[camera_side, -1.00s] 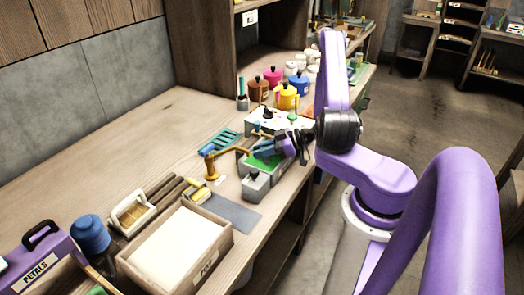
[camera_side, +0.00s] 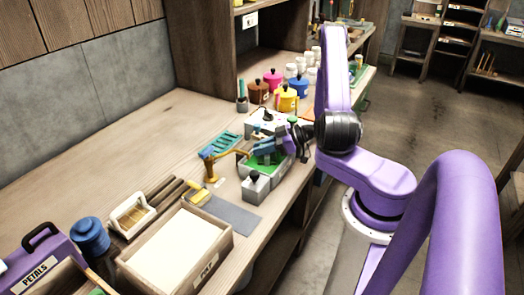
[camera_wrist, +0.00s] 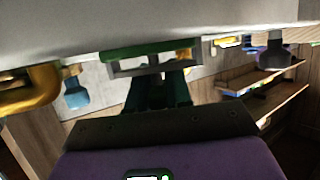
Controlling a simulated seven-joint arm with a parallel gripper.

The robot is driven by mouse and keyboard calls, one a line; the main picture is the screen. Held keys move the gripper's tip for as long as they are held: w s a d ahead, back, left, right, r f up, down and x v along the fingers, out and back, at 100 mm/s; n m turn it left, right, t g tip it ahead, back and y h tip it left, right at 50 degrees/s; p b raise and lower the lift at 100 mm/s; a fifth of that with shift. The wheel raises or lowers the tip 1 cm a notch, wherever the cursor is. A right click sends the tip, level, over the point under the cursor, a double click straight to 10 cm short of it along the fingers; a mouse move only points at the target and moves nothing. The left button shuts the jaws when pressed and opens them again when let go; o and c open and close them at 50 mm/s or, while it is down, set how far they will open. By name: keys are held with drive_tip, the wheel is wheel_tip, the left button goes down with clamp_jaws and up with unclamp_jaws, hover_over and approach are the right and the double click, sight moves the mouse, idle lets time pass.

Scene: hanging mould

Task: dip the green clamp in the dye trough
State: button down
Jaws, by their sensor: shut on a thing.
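In the side view my gripper (camera_side: 288,142) is over the work area near the bench's front edge, its jaws shut. In the wrist view its dark fingers (camera_wrist: 158,92) reach up to a green piece with a grey frame (camera_wrist: 150,54), which I take to be the green clamp. In the side view my gripper hides most of what it holds. The dye trough (camera_side: 256,187) is a grey box with a green surface, just below and left of my gripper. I cannot tell whether the held piece touches the dye.
An orange-brown swing arm (camera_side: 211,168) stands left of the trough. Lidded coloured pots (camera_side: 286,100) stand behind. A teal rack (camera_side: 224,142) lies to the left. A wooden tray (camera_side: 180,250) is in front, with bare bench at the far left.

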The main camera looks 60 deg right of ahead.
drive_tip(key=shift+r, duration=2.4)
drive_tip(key=shift+r, duration=0.1)
